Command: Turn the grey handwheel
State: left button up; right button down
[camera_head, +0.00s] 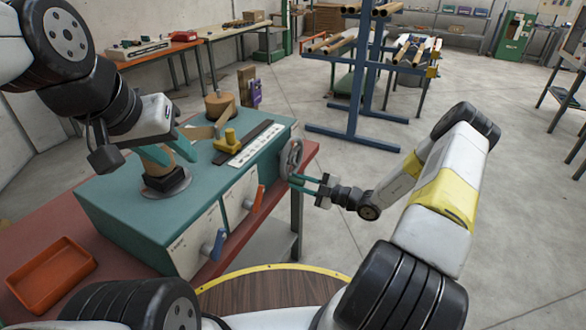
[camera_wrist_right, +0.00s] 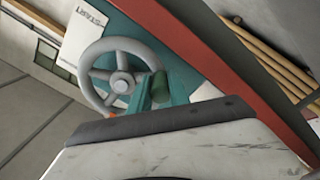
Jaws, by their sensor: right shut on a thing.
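The grey handwheel (camera_head: 291,157) is on the right end of the teal winder housing (camera_head: 140,207). In the right wrist view the handwheel (camera_wrist_right: 119,78) shows its rim, spokes and hub, with a dark green handle (camera_wrist_right: 160,84) at the right of the rim. My right gripper (camera_head: 294,182) is at the wheel's lower edge, its teal fingers shut on the handle. In the wrist view its fingers (camera_wrist_right: 152,98) partly hide that side of the rim.
The housing's front has a blue lever (camera_head: 216,245) and an orange lever (camera_head: 254,198). A yellow clamp (camera_head: 229,140) and a brown roll (camera_head: 219,104) are on top. An orange tray (camera_head: 50,275) lies on the red bench. A blue rack (camera_head: 356,110) stands behind; the floor right of the wheel is open.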

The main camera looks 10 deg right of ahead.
jog(key=c, duration=1.2)
grip_release()
jog(key=shift+c, duration=0.2)
jog(key=v, duration=0.8)
jog(key=shift+a, duration=0.1)
